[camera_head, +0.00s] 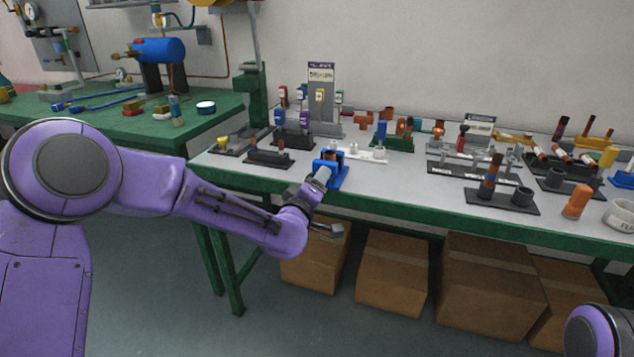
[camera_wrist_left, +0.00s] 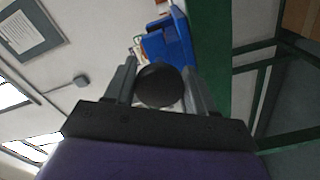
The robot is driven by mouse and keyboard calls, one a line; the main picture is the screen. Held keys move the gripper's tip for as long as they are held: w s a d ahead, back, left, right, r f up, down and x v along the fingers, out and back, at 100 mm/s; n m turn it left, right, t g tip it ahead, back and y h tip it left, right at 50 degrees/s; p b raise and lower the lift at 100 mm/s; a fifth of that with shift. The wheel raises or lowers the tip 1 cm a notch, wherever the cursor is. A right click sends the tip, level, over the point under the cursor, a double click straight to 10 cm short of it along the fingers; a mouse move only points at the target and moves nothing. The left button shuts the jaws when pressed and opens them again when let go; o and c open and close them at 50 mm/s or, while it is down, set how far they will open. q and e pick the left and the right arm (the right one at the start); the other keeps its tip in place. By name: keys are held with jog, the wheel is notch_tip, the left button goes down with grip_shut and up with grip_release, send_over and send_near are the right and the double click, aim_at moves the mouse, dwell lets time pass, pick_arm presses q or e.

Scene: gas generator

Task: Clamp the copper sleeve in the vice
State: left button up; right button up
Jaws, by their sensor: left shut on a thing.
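The blue vice (camera_head: 341,172) stands at the front edge of the workbench, left of its middle, in the head view. A small copper-brown piece, which looks like the sleeve (camera_head: 331,155), shows upright at the top of the vice. My left gripper (camera_head: 322,174) is at the near side of the vice. In the left wrist view my left gripper (camera_wrist_left: 158,88) is shut on a dark round thing (camera_wrist_left: 157,84), seen end-on between the fingers, with the blue vice (camera_wrist_left: 172,42) just beyond it. I cannot tell whether this thing is a part of the vice. My right gripper is out of view.
The workbench (camera_head: 405,182) holds several racks, fittings and cylinders behind and right of the vice. An orange cylinder (camera_head: 577,201) and a white cup (camera_head: 620,214) stand at the right. Cardboard boxes (camera_head: 392,268) sit below. A green table (camera_head: 120,130) is at the left.

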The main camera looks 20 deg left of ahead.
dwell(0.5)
pick_arm(q)
jog(key=o, duration=1)
jog(key=shift+c, duration=0.2)
jog(key=shift+s, duration=0.15)
jog(key=s, duration=1)
jog(key=shift+s+a, duration=0.15)
jog(key=shift+a, duration=0.05)
